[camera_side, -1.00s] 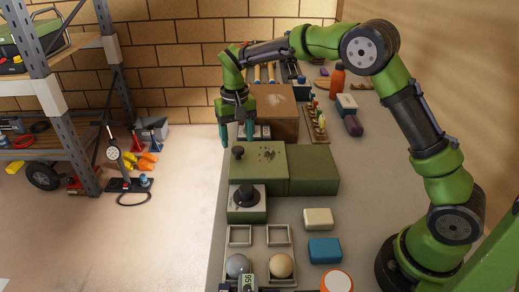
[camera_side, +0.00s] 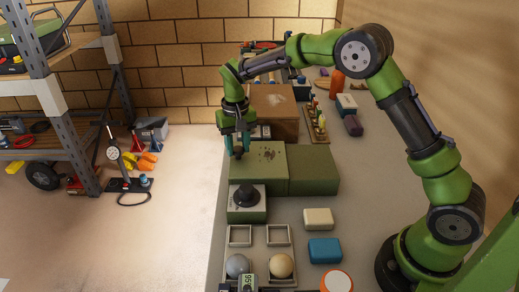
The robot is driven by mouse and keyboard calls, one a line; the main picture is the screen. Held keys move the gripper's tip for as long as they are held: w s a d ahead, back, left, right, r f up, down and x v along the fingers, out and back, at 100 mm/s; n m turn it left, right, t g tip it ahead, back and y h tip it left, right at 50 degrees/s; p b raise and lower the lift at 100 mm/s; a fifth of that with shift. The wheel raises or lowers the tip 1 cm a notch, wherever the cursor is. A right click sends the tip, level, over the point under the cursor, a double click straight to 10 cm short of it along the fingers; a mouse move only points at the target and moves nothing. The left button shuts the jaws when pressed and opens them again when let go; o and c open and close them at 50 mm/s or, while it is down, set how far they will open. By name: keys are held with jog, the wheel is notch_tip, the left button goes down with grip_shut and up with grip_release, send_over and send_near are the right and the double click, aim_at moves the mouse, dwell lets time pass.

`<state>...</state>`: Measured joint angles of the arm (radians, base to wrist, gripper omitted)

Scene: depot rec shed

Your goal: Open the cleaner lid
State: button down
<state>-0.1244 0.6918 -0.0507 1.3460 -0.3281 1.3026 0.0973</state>
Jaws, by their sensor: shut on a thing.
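A low green box with a flat lid (camera_side: 265,160) stands on the bench, and I take it for the cleaner. Dark specks mark its top. Its lid lies flat and looks closed. A small dark knob stands at the lid's left side; the fingers now mostly hide it. My gripper (camera_side: 238,152) points down over that left side, with its teal fingers shut on the knob. A plain green block (camera_side: 313,172) adjoins the box on the right.
A green unit with a black knob (camera_side: 247,195) stands in front. A brown box (camera_side: 274,110) stands behind. Balls in square trays (camera_side: 267,235), a cream block (camera_side: 318,219) and a blue block (camera_side: 324,250) lie nearer. The bench's left edge is close to the gripper.

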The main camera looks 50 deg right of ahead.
send_near(282, 157)
notch_tip(282, 157, down, 5)
jog(key=shift+s+f, duration=0.1)
jog(key=c, duration=0.7)
grip_release()
notch_tip(282, 157, up, 17)
jog(key=shift+f, duration=0.1)
jog(key=s+a+f+t+y, duration=0.1)
jog(key=s+a+t, duration=0.2)
jog(key=s, duration=0.6)
jog(key=s+a+t+y, duration=0.1)
jog(key=s+a+t, duration=0.3)
jog(key=s, duration=0.5)
jog(key=shift+s+a+f+n, duration=0.2)
jog(key=shift+f+n, duration=0.1)
jog(key=shift+f, duration=0.05)
